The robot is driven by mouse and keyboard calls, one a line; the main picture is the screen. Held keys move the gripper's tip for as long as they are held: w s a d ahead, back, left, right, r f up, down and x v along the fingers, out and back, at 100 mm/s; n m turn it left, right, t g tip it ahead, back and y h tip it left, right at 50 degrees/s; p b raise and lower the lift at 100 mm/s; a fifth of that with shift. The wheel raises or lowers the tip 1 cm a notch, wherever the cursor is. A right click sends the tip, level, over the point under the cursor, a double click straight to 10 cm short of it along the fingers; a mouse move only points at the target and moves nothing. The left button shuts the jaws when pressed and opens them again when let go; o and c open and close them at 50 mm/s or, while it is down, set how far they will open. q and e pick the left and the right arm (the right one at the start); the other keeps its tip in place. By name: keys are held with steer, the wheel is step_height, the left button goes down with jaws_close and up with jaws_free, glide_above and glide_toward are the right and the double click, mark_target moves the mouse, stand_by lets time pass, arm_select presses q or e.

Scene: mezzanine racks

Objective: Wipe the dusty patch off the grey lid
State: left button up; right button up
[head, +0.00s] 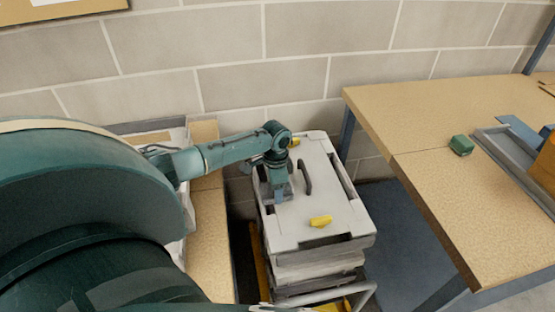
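The pale grey lid (303,210) tops a stack of crates between two tan surfaces. It has a dark handle (305,178) and two yellow latches, one at the near edge (320,221) and one at the far edge (295,141). My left gripper (279,194) points down at the lid's left side, left of the handle. Its fingers are small and partly hidden, so I cannot tell whether they are open or hold something. A darker grey area shows around the fingertips; I cannot tell dust from shadow or gripper parts. My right gripper is not in view.
A wooden bench (430,140) stands right of the stack, with a small green box (462,145) and a grey tray (515,165) on it. A block wall (230,90) is close behind. A narrow tan surface (210,245) lies left of the stack.

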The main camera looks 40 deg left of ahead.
arm_select(q)
steer(key=shift+w+a+f+b, duration=0.1)
steer(key=shift+w+a+b, duration=0.75)
steer(key=shift+a, duration=0.25)
steer(key=shift+w+a+r, duration=0.2)
steer(key=shift+w+a, duration=0.2)
steer(key=shift+a, duration=0.05)
steer(key=a+b, duration=0.1)
steer(key=w+a+b, duration=0.1)
steer(key=b, duration=0.1)
steer(key=shift+w+f, duration=0.3)
steer(key=shift+w+a+r+b, duration=0.15)
steer(key=shift+w+a+b, duration=0.2)
steer(key=shift+a, duration=0.05)
steer(key=a+b, duration=0.1)
steer(key=w+b, duration=0.1)
steer(key=b, duration=0.1)
steer(key=shift+w+a+f, duration=0.2)
steer(key=shift+a, duration=0.15)
steer(key=shift+w+a+r+b, duration=0.1)
steer(key=shift+w+a+b, duration=0.2)
steer(key=shift+a+b, duration=0.2)
